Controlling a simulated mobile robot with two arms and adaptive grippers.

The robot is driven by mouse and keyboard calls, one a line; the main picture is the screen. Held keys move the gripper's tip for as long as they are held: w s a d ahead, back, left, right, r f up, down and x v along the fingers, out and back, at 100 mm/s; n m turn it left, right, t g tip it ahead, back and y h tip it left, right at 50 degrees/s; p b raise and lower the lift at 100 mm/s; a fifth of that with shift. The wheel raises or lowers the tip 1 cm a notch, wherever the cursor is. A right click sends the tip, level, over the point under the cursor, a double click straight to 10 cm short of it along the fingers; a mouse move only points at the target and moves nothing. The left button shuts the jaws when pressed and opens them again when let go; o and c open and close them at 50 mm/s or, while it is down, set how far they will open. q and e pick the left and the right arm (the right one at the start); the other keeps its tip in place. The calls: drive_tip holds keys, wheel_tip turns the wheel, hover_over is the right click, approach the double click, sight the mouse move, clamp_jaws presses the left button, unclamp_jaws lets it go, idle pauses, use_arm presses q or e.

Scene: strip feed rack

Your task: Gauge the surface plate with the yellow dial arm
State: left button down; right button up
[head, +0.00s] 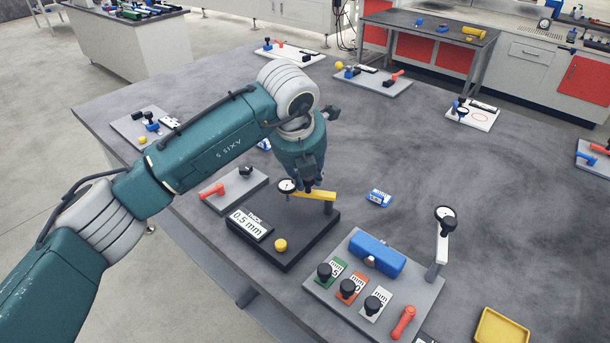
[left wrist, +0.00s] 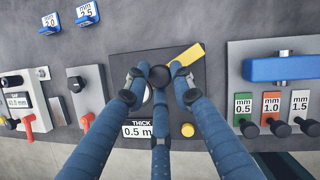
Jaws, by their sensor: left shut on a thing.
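The yellow dial arm (head: 322,195) spans from a short post at the right of a dark surface plate (head: 305,246) to a round white dial (head: 287,185). My left gripper (head: 309,184) reaches down over the plate and is shut on the dial arm near its dial end. In the left wrist view its fingers (left wrist: 160,82) close around that end, the yellow bar (left wrist: 190,56) sticks out to the upper right, and the fingers hide most of the dial. The plate's display (head: 250,224) reads 0.5 mm. A yellow button (head: 280,245) sits at the plate's front.
A grey rack (head: 342,290) with a blue roller, labelled black knobs and a red lever stands at the right; its dial post (head: 441,240) rises there. A grey plate (head: 221,201) with a red handle lies left. A blue tag (head: 378,198) lies behind on open table.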

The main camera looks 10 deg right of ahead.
use_arm(q)
drive_tip(key=c, duration=1.6)
unclamp_jaws()
drive_tip(key=shift+w+d+r, duration=0.15)
drive_tip(key=shift+w+r, duration=0.05)
drive_tip(key=shift+r, duration=0.15)
drive_tip(key=shift+o, duration=0.6)
drive_tip(key=shift+s+f, duration=0.1)
drive_tip(key=v, duration=1.2)
drive_tip(key=shift+s, duration=0.15)
